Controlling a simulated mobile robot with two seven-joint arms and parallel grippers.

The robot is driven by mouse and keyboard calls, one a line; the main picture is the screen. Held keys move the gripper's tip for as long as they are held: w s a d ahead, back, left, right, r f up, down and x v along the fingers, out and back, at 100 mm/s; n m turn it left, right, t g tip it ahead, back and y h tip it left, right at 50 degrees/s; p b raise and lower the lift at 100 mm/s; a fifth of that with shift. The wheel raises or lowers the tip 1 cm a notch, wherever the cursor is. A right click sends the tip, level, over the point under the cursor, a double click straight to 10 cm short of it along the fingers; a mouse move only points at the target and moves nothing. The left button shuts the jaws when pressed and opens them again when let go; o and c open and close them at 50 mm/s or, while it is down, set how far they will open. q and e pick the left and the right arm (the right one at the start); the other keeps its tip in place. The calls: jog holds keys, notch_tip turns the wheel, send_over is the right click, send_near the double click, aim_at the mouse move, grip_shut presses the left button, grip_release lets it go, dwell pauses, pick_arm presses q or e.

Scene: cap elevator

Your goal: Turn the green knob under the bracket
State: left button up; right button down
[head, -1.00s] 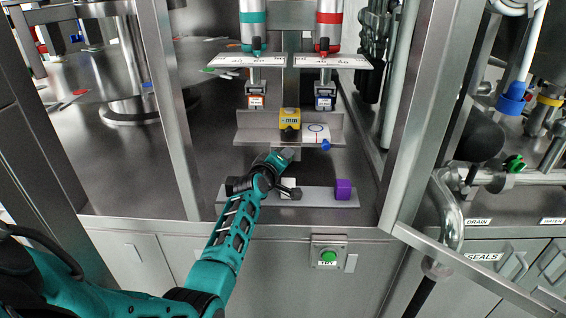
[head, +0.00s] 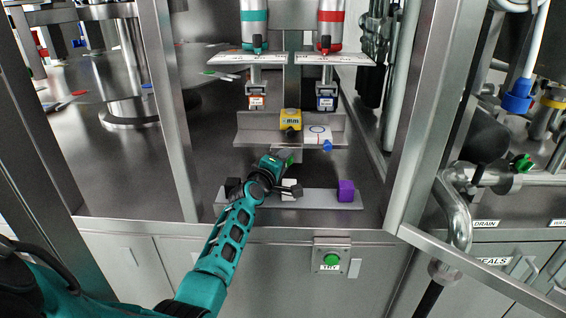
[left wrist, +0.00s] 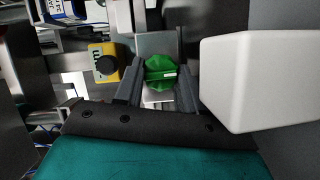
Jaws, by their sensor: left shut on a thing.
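The green knob (left wrist: 159,73) sits between the two fingers of my left gripper (left wrist: 158,92) in the left wrist view, with a pale line on its face. The gripper is shut on it. In the head view the left gripper (head: 284,160) reaches under the metal bracket (head: 252,136), and a bit of the green knob (head: 290,161) shows at its tip. The fingers and hand hide much of the knob there. My right gripper is not in view.
A yellow box (head: 290,119) and a white card with a blue knob (head: 327,146) are on the bracket. A purple block (head: 346,190) stands on the lower rail (head: 318,196), right of the gripper. In the left wrist view a large white block (left wrist: 262,82) is close on the right.

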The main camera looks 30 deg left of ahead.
pick_arm(q)
jog(key=shift+a+r, duration=0.1)
jog(key=o, duration=0.9)
jog(key=shift+o, duration=0.8)
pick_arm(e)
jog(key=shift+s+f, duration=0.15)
pick_arm(q)
jog(key=s+p, duration=0.1)
jog(key=s, duration=0.2)
jog(key=s+d, duration=0.1)
jog(key=s, duration=0.3)
jog(key=s+d+r+p, duration=0.1)
jog(key=s, duration=0.3)
jog(key=shift+s+p, duration=0.25)
jog(key=shift+p, duration=0.1)
jog(key=shift+s+d, duration=0.1)
jog(key=shift+s, duration=0.5)
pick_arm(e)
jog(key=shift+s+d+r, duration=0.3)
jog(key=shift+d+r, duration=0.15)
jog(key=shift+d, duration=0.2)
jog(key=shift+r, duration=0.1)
